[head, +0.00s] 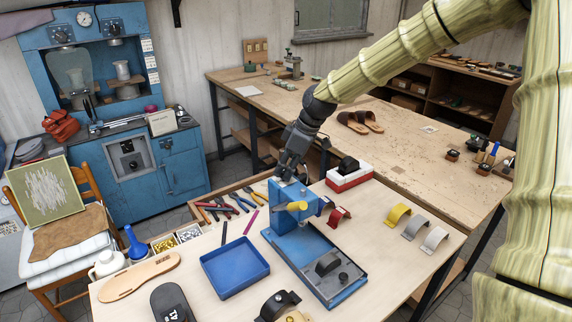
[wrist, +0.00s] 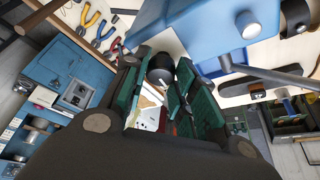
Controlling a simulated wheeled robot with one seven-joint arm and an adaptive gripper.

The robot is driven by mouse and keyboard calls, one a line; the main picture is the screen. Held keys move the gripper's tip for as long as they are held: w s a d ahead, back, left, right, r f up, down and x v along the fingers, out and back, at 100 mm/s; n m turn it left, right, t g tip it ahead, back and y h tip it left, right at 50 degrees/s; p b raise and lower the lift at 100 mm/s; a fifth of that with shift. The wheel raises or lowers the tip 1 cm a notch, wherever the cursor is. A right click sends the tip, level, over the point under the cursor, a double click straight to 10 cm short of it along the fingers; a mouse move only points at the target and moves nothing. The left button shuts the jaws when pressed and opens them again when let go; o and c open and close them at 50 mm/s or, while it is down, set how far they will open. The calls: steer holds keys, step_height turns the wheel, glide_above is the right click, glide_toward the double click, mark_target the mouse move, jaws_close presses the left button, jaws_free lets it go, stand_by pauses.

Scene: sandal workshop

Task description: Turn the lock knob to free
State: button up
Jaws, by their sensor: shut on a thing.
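My gripper (head: 285,176) reaches down to the top of the press from behind. In the wrist view, my gripper's fingers (wrist: 160,85) close around a dark round knob (wrist: 160,67), which seems to be the lock knob. The fingers hide part of it, and I cannot read its turn angle. In the head view the knob is hidden by my gripper. The blue press body also shows in the wrist view (wrist: 215,20).
A blue tray (head: 235,268) lies left of the press. Pliers (head: 222,208) lie in a wooden tray behind it. Red, yellow, grey and white straps (head: 397,215) stand to the right. A red-and-white box with a black top (head: 348,177) is close to my gripper's right.

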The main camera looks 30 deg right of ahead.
steer(key=shift+n, duration=0.6)
steer(key=o, duration=1)
steer(key=shift+d, duration=0.1)
steer(key=shift+d+r, duration=0.15)
steer(key=shift+r, duration=0.45)
steer(key=v, duration=1)
steer(key=shift+d+r, duration=0.3)
